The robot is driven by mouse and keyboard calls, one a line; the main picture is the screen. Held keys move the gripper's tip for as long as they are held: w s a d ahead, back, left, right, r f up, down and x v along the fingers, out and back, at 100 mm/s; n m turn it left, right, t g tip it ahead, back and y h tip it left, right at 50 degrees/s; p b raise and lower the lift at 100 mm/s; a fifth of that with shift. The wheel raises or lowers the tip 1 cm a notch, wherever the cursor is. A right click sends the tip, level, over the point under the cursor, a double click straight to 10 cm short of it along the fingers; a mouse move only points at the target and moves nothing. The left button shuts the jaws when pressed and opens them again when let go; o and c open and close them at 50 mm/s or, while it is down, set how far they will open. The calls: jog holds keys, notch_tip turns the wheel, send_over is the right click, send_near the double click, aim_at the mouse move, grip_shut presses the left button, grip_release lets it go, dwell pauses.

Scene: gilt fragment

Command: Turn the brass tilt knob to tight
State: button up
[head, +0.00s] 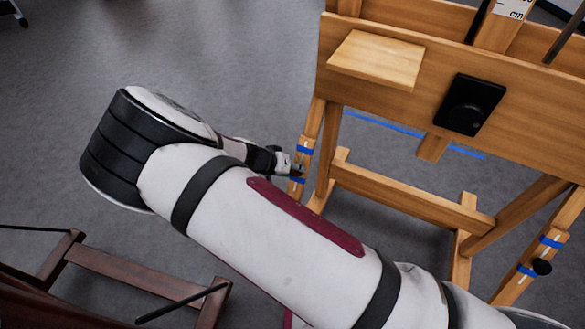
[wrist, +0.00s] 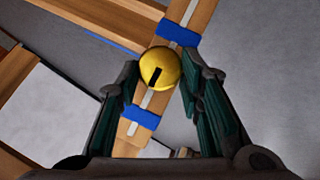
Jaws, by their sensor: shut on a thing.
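The brass tilt knob (wrist: 161,66) is a round yellow knob with a short black mark on its face, in the upper middle of the wrist view. It sits on a wooden strut (wrist: 201,16) with a pale line along it, between two blue tape bands. The fingers of my gripper (wrist: 160,76) stand on either side of the knob and are shut on it. In the head view my gripper (head: 294,170) is at the easel's left strut (head: 304,150), and the knob is hidden there. The black mark points toward the lower left in the wrist view.
The wooden easel (head: 400,190) fills the right of the head view, with a small ledge (head: 377,58) and a black plate with a knob (head: 470,104). A black knob (head: 541,266) is on its right strut. Dark wooden furniture (head: 130,275) stands lower left. Grey floor is open at upper left.

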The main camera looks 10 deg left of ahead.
jog(key=shift+f, duration=0.1)
jog(key=o, duration=1.2)
jog(key=shift+c, duration=0.2)
jog(key=v, duration=1.2)
